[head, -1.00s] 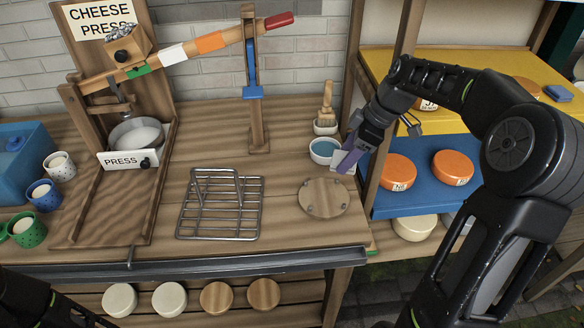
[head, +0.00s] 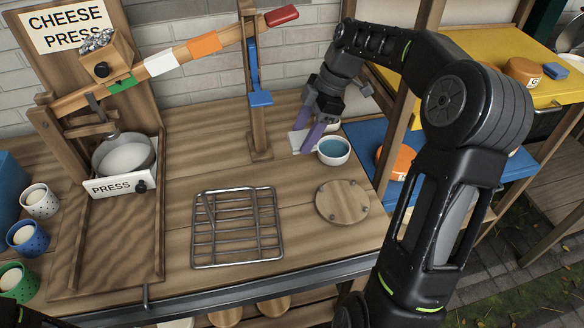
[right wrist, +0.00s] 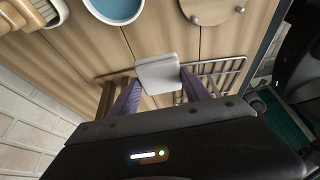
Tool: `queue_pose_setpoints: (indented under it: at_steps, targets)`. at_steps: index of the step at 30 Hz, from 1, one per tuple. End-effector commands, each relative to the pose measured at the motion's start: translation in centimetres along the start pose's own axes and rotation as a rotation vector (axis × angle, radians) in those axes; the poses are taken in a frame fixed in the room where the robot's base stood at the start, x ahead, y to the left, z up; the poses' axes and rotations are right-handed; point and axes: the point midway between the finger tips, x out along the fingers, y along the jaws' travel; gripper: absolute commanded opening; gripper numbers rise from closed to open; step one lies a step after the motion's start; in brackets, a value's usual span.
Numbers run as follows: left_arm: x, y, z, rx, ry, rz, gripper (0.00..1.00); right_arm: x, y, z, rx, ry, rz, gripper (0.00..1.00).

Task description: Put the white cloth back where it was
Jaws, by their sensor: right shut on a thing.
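The white cloth (head: 296,141) shows as a small, flat, pale square between the purple fingers of my right gripper (head: 307,142). In the right wrist view the cloth (right wrist: 157,73) spans the gap between the two fingertips, and my gripper (right wrist: 160,84) is shut on it. It is just left of the white bowl of blue liquid (head: 333,150), above the wooden worktop (head: 215,165). I cannot tell whether the cloth touches the top. Its far side is partly hidden by the fingers.
The upright post with a blue handle (head: 258,95) stands left of the gripper. A wire rack (head: 237,226) and a round wooden board (head: 342,202) lie nearer. The cheese press (head: 122,165) is at left. Bare worktop lies between the post and the rack.

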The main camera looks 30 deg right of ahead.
Motion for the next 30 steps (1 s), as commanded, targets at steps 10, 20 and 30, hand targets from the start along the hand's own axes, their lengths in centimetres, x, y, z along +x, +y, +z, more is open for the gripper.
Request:
queue_pose_setpoints:
  at_steps: [10, 20, 30]
  targets:
    - [-0.2, 0.1, 0.0, 0.0, 0.0, 0.0, 0.36, 1.2, 0.0, 0.5, 0.003, 0.0, -0.002, 0.17]
    - [-0.8, 0.3, 0.0, 0.0, -0.001, 0.0, 0.36, 5.7, 0.0, 2.4, 0.001, 0.0, -0.001, 0.17]
    - [-0.8, 0.3, 0.0, 0.0, -0.001, 0.0, 0.36, 6.1, 0.0, 2.5, 0.001, 0.0, -0.001, 0.17]
